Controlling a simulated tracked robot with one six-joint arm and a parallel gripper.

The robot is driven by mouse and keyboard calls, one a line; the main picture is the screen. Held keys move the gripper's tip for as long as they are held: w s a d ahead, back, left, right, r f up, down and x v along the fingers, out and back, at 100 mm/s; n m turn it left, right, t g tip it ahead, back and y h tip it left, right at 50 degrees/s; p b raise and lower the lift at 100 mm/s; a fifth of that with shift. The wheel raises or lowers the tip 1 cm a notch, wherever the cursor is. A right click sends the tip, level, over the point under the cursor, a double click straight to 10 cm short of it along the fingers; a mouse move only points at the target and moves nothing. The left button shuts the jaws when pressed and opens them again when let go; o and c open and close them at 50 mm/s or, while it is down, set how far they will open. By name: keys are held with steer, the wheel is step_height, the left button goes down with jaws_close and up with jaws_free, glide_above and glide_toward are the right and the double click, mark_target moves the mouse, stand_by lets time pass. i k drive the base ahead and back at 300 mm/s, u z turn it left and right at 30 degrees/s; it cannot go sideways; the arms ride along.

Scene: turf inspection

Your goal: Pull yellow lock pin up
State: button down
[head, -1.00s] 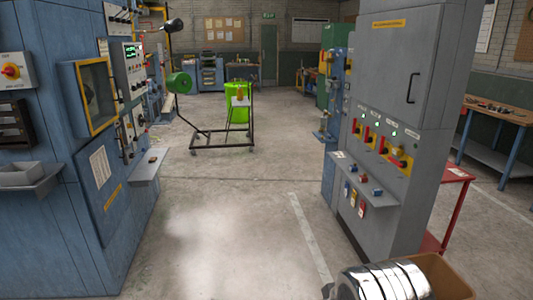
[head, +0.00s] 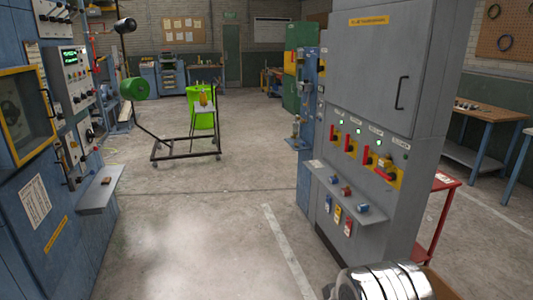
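I cannot make out a yellow lock pin for certain. A small yellow-orange piece (head: 203,99) shows on the front of the bright green drum (head: 206,117), which stands in a dark wheeled frame (head: 186,155) across the floor. It is too small to tell what it is. My gripper is not in view; a shiny banded metal cylinder at the bottom right looks like part of my arm.
A grey cabinet (head: 385,70) with red-handled switches on yellow plates (head: 351,147) and a shelf stands close on the right. A blue machine (head: 32,170) stands on the left. A red table (head: 440,205) is behind the cabinet. The concrete floor between is clear.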

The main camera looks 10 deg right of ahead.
mark_target(384, 162)
steer(key=z, duration=0.2)
steer(key=i, duration=0.75)
steer(key=z, duration=0.65)
steer(key=i, duration=0.85)
steer(key=z, duration=0.45)
